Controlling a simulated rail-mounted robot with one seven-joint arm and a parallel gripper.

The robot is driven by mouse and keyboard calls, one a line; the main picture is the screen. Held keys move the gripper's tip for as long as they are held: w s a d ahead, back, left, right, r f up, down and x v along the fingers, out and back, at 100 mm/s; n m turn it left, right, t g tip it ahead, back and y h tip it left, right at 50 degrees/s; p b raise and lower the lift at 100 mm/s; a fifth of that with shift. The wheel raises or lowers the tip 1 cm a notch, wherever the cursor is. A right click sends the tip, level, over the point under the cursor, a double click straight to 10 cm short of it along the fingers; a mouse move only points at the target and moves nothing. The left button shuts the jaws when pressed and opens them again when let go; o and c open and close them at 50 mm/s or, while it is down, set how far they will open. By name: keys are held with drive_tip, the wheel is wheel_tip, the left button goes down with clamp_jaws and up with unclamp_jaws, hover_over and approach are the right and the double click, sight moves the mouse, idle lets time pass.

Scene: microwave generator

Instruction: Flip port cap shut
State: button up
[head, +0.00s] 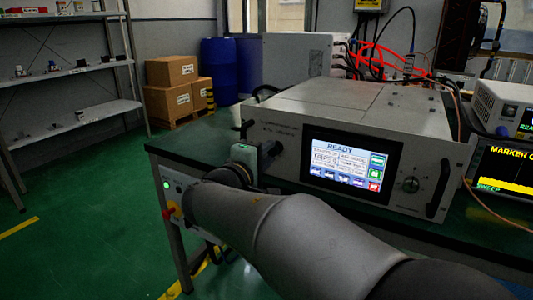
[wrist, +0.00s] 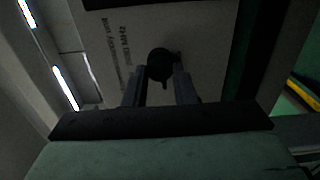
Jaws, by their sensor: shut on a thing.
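The microwave generator (head: 285,130) is a grey box with a lit screen reading READY, standing on the bench. My gripper (head: 268,155) reaches the left part of its front panel from the left. In the wrist view, my gripper's two fingers (wrist: 160,82) point at the panel (wrist: 120,40) and close around a dark round piece, which looks like the port cap (wrist: 160,62). A small dark stub hangs below the round piece. The view is dim, and I cannot tell whether the cap is open or shut on its port. In the head view my arm and gripper hide most of this spot.
The generator has a dark handle (head: 439,188) and a knob (head: 411,185) at the right of its screen. Other instruments, one with a yellow trace (head: 505,175), stand to the right. Red cables (head: 385,58) run behind. The green bench's left edge (head: 165,142) is clear.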

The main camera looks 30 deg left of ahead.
drive_tip(key=shift+f, duration=0.1)
drive_tip(key=o, duration=0.7)
drive_tip(key=shift+s, duration=0.15)
drive_tip(key=s+d+p, duration=0.1)
drive_tip(key=s+p, duration=0.1)
drive_tip(key=s, duration=1.5)
drive_tip(key=shift+p, duration=0.35)
drive_tip(key=shift+s+d, duration=0.1)
